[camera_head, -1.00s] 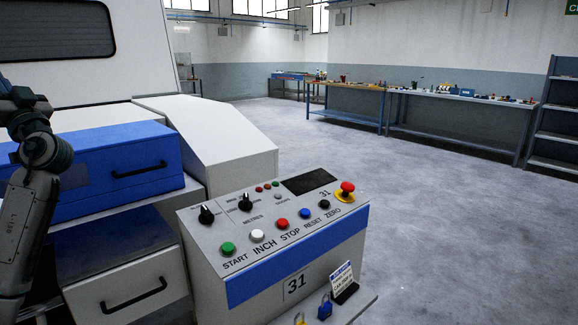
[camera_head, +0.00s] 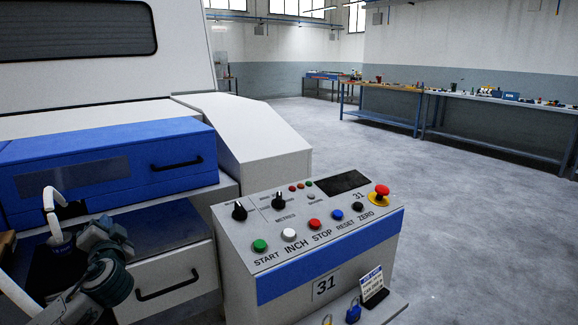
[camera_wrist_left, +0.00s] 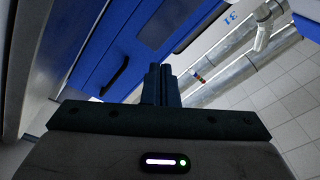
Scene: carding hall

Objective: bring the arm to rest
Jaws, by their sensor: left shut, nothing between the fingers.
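My left arm shows at the lower left of the head view, its wrist joints in front of the blue-and-white machine (camera_head: 110,165). I cannot make out its fingers there. In the left wrist view my left gripper (camera_wrist_left: 161,75) has its two dark blue fingers together, with nothing between them. A blue panel with a dark handle (camera_wrist_left: 115,77) shows beyond the fingers, apart from them as far as I can tell. My right gripper is not in view.
The control box (camera_head: 300,240) with buttons and a red emergency stop (camera_head: 381,190) stands in front, right of my left arm. A blue padlock (camera_head: 353,313) is below it. A pale curved thing (camera_head: 50,205) rises beside my arm. Open floor (camera_head: 450,220) lies right, with benches (camera_head: 480,97) behind.

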